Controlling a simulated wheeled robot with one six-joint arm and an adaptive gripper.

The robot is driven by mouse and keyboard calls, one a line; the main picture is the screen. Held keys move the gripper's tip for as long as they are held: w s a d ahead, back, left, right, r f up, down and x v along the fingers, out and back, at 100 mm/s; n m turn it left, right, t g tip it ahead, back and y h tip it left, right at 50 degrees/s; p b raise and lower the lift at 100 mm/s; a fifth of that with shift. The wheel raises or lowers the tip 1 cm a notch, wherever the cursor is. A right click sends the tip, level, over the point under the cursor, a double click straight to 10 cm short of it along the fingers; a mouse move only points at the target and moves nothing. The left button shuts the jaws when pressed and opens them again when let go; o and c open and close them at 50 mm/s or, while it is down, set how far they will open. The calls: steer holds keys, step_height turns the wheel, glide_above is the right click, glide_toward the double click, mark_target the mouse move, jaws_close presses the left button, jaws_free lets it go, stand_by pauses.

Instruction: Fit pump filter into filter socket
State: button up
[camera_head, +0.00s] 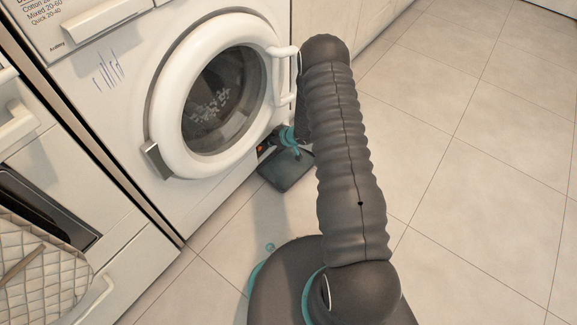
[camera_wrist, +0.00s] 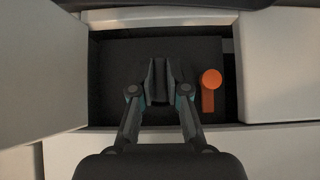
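An orange piece with a round head and a short stem sits in the right part of a dark recess in the wrist view (camera_wrist: 211,88). I cannot tell whether it is the pump filter or part of the socket. A small orange spot also shows low on the washer in the head view (camera_head: 261,149). My gripper (camera_wrist: 161,82) is over the recess, left of the orange piece and apart from it in the picture. Its fingers are close together, with a dark strip between them. Whether they hold something dark is unclear. No round socket hole can be made out.
The washer's (camera_head: 139,147) round door (camera_head: 167,112) is closed, above and left of my gripper. A pale panel (camera_wrist: 40,70) borders the recess at left. Tiled floor (camera_head: 480,170) is clear at right.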

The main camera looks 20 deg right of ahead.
steer(key=o, duration=0.3)
steer(key=v, duration=1.2)
steer(key=shift+f, duration=0.1)
